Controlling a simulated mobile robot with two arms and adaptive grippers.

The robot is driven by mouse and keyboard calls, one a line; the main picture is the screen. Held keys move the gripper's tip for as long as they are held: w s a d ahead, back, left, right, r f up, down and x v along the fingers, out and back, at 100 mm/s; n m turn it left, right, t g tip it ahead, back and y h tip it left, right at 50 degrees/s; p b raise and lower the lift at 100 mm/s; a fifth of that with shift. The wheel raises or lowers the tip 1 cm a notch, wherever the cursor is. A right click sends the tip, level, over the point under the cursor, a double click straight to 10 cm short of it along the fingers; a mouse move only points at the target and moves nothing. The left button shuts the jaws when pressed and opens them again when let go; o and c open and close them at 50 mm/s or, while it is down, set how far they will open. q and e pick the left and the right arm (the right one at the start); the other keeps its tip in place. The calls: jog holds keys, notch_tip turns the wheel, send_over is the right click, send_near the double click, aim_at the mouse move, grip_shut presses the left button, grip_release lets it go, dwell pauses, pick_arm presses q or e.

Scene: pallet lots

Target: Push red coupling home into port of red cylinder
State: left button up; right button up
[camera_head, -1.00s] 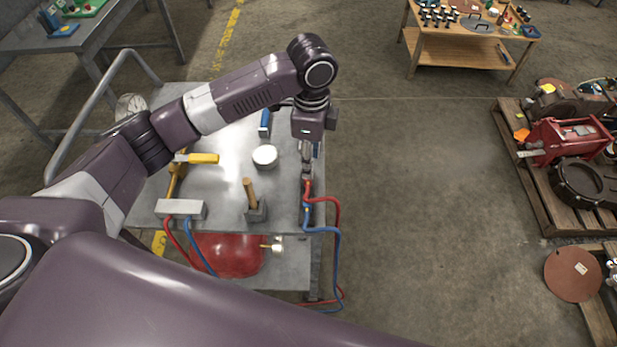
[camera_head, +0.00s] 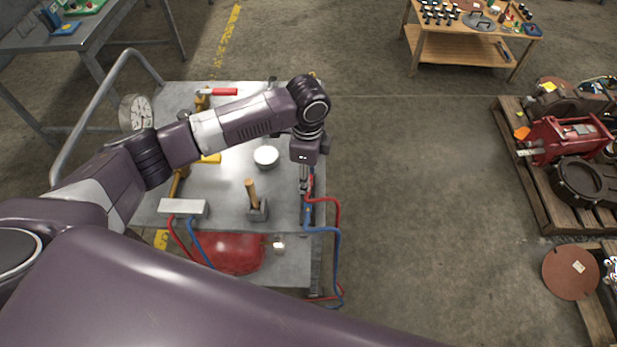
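My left gripper (camera_head: 304,180) points down at the right edge of the metal cart's top. Its fingers are beside the upper end of a red hose (camera_head: 336,212), where the red coupling would sit. The coupling is too small and partly hidden to make out, and I cannot tell whether the fingers hold it. A red machine (camera_head: 565,136) stands on the right pallet. My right gripper is not in view.
The cart top (camera_head: 225,207) carries a mallet (camera_head: 254,200), a white round container (camera_head: 266,157), a pale block (camera_head: 183,208) and yellow pipework. A blue hose (camera_head: 338,262) hangs beside the red one. Floor between cart and pallet (camera_head: 541,208) is clear.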

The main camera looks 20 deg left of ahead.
pick_arm(q)
jog(key=shift+f, duration=0.2)
jog(key=shift+c, duration=0.3)
grip_shut()
jog(key=shift+r, duration=0.15)
notch_tip(320, 180, up, 20)
jog(key=b, duration=0.1)
jog(key=shift+b, duration=0.4)
